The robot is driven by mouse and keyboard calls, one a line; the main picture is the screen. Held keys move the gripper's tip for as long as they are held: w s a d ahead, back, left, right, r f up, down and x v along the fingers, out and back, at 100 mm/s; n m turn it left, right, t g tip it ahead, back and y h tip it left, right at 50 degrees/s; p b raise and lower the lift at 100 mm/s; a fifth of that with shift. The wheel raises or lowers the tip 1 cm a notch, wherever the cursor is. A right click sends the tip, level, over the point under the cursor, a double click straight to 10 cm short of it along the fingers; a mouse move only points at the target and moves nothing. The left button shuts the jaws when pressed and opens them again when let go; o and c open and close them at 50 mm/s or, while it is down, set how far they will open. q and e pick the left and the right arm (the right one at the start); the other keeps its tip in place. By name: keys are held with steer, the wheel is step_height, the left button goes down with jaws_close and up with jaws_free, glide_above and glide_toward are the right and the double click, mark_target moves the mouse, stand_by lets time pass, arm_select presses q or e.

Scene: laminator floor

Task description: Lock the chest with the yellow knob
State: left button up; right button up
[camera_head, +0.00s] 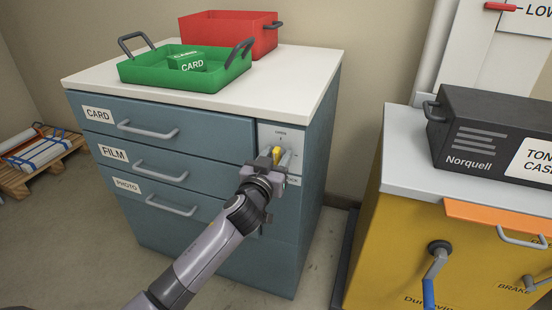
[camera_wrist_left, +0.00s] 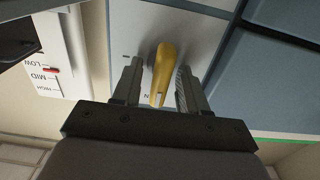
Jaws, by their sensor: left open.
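The chest (camera_head: 225,215) is a blue-grey cabinet with a white top and drawers labelled CARD, FILM and PHOTO. A pale lock plate is on its right front. The yellow knob (camera_head: 277,153) is on that plate, partly hidden by my left gripper (camera_head: 273,160). In the left wrist view, the yellow knob (camera_wrist_left: 163,74) stands between the two fingers of my left gripper (camera_wrist_left: 158,85). The fingers are open, with a visible gap on the knob's left side and little space on its right. My right gripper is not in view.
A green tray (camera_head: 140,70) with a CARD box (camera_head: 188,63) and a red bin (camera_head: 235,35) stand on the chest. A yellow machine (camera_head: 400,245) with a crank (camera_head: 437,262) stands to the right, carrying a dark Norquell case (camera_head: 470,135). A pallet (camera_head: 20,180) lies far left.

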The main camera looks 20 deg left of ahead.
arm_select(q)
steer(key=shift+c, duration=0.3)
steer(key=c, duration=0.7)
